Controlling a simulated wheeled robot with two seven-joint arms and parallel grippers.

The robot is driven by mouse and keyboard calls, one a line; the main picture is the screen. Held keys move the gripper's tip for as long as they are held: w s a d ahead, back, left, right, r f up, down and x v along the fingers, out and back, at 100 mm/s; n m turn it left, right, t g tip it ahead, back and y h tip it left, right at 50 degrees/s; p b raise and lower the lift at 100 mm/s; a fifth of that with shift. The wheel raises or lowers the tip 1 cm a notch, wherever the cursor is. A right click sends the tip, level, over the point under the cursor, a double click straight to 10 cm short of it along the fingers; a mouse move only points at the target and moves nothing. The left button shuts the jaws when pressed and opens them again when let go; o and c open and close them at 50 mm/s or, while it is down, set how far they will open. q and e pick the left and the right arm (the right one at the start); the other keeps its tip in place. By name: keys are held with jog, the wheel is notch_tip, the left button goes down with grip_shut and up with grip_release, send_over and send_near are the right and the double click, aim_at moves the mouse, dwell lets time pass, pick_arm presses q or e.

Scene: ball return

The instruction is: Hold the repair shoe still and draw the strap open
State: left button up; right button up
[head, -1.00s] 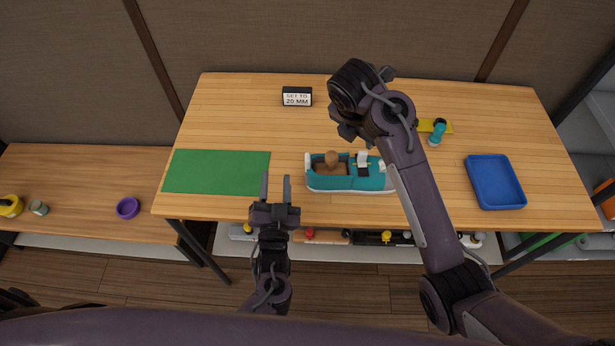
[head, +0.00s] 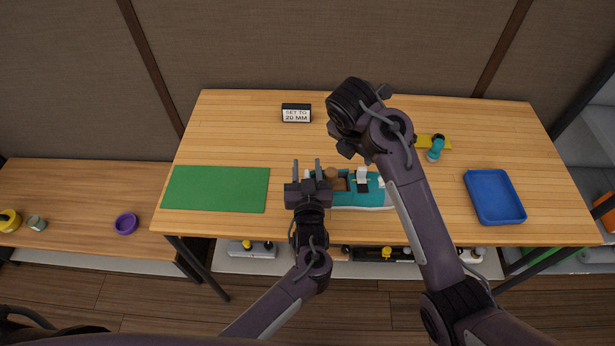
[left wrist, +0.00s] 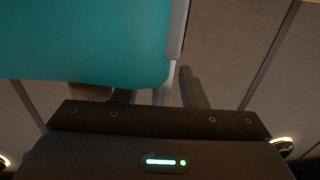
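The repair shoe (head: 352,194) is teal with a white sole and a brown inside, and sits on the wooden table near its front edge. A white and dark strap part (head: 362,178) shows on its top. My left gripper (head: 307,170) is open at the shoe's left end and covers part of it. In the left wrist view the teal shoe side (left wrist: 90,40) fills the upper left, close to the fingers; whether they touch it I cannot tell. My right arm reaches over the table above and right of the shoe; its fingers are hidden.
A green mat (head: 215,189) lies left of the shoe and a blue tray (head: 494,197) to the right. A sign reading "SET TO 20 MM" (head: 296,113) stands at the back. A teal-topped item (head: 435,149) stands by a yellow piece (head: 425,140).

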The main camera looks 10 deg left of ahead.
pick_arm(q)
grip_shut()
jog(key=c, duration=0.7)
grip_release()
grip_shut()
